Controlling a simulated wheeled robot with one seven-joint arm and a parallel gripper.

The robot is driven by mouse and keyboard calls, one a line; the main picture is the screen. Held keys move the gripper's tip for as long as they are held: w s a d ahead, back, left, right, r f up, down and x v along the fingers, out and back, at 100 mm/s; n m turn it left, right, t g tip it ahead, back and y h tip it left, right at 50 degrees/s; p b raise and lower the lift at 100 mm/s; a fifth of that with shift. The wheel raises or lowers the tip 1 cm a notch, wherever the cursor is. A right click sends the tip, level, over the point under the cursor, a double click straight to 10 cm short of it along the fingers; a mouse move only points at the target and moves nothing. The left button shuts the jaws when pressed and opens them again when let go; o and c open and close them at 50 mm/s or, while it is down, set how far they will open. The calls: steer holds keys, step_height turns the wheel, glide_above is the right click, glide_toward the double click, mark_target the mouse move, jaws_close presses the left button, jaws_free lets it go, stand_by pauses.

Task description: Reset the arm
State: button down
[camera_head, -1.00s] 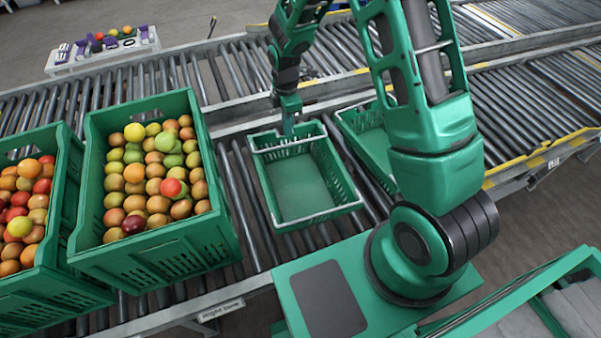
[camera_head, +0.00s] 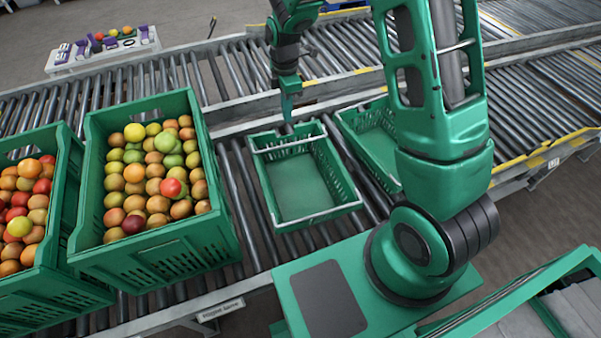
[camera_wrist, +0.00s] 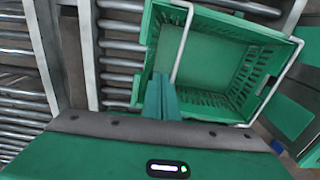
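My gripper (camera_head: 287,119) hangs above the far rim of the small empty green crate (camera_head: 334,212) on the roller conveyor. In the wrist view my gripper's fingers (camera_wrist: 161,78) are together with nothing between them. The same empty crate shows in the wrist view (camera_wrist: 290,72), with its pale handle bar, beside and beyond the fingers. The fingertips look apart from the crate, though the exact gap is hard to tell. My arm reaches up and over from the base on the right.
A second empty green crate (camera_head: 345,122) is partly hidden behind my arm. A white tray (camera_head: 78,68) with several fruits stands beyond the conveyors.

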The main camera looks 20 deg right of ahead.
stand_by(0.5)
steer(key=s+d+r+m, duration=1.1)
steer(key=s+d+r, duration=0.3)
steer(key=s+d+r+m, duration=0.2)
steer(key=s+m, duration=0.4)
steer(key=s, duration=0.5)
steer(key=s+d+r+m, duration=0.1)
steer(key=s+r+m, duration=0.1)
steer(key=s+m, duration=0.5)
steer(key=s, duration=0.3)
steer(key=shift+s+d+r, duration=0.35)
steer(key=shift+r, duration=0.05)
steer(key=shift+w+f, duration=0.25)
steer(key=shift+w, duration=0.4)
